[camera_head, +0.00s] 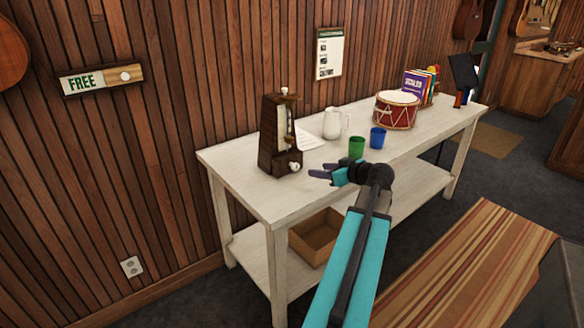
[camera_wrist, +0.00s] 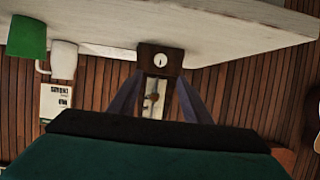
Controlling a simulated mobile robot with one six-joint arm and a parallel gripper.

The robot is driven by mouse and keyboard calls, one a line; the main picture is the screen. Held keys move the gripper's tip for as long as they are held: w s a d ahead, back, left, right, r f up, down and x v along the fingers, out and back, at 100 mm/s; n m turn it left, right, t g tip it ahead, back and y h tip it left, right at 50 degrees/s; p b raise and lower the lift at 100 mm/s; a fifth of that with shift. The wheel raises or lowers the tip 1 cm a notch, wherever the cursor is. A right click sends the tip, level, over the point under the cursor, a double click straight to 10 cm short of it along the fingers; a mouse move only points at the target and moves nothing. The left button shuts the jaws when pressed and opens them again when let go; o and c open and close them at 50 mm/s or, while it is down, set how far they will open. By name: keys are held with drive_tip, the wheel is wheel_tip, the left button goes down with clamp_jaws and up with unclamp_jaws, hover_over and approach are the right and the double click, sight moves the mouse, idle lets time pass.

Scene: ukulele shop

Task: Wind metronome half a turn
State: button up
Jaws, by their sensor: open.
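The metronome (camera_head: 270,146) is a dark wooden pyramid-shaped case standing upright on the left part of the white table (camera_head: 250,193). A pale round winding knob (camera_head: 294,167) is low on its side facing my gripper.
A green cup (camera_head: 356,147), a blue cup (camera_head: 377,138) and a white pitcher (camera_head: 332,124) stand right of the metronome. Farther right are a red drum (camera_head: 396,110) and books (camera_head: 419,87). The table's front left is clear.

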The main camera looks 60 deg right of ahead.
sight(296, 168)
drive_tip(key=shift+w+f, duration=0.1)
drive_tip(key=shift+w, duration=0.15)
drive_tip(key=p+x, duration=0.2)
drive_tip(key=x, duration=1.1)
drive_tip(key=shift+w+d+f, duration=0.1)
drive_tip(key=shift+w+f, duration=0.05)
drive_tip(key=c, duration=1)
